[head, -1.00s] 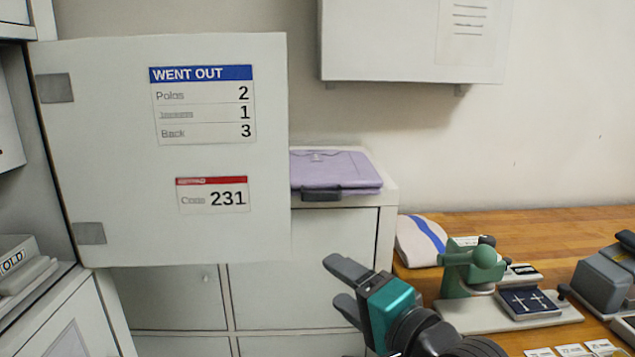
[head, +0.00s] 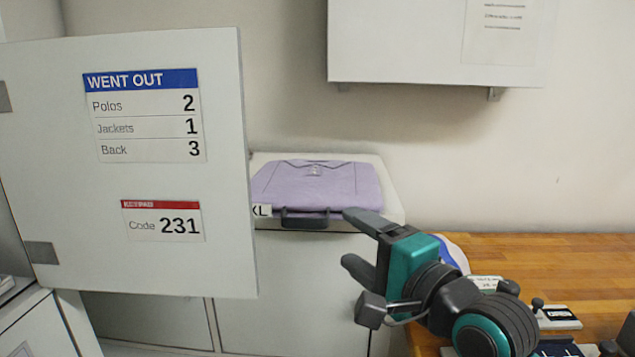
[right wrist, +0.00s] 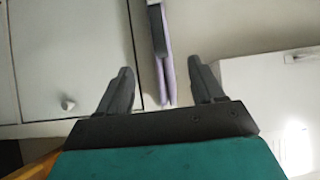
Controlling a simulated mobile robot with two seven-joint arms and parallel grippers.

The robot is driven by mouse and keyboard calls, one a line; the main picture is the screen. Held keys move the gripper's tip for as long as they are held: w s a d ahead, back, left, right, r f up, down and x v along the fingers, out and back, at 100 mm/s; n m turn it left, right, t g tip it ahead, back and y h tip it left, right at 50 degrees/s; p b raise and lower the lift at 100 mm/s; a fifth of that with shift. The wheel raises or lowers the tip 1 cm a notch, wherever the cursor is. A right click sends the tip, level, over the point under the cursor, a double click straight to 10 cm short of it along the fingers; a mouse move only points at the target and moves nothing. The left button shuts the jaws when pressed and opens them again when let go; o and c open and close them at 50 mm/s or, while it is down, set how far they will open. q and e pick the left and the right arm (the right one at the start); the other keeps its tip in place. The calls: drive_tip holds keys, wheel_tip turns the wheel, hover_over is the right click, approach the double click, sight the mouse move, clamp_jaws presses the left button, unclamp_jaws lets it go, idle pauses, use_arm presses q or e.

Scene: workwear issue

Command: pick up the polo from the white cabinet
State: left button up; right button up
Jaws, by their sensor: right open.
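The polo (head: 318,185) is light purple and lies folded flat on top of the white cabinet (head: 385,212). A dark clip or handle (head: 305,218) sits at its front edge, beside an XL tag (head: 262,210). My right gripper (head: 352,240) is open in front of the cabinet, near the polo's front right corner in the head view. In the right wrist view the polo (right wrist: 168,70) shows as a thin purple edge between the spread fingers (right wrist: 162,82), with nothing gripped. Whether they touch it cannot be told. My left gripper is out of view.
An open white door (head: 150,265) with issue labels stands left and hides the cabinet top's left end. A white wall cabinet (head: 400,45) hangs above. A wooden bench (head: 560,260) with small items lies right.

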sight(326, 222)
drive_tip(key=shift+a+x, duration=0.25)
drive_tip(key=shift+x, duration=4.8)
drive_tip(key=shift+s+r, duration=0.15)
drive_tip(key=shift+s, duration=0.1)
drive_tip(key=shift+c, duration=0.4)
clamp_jaws()
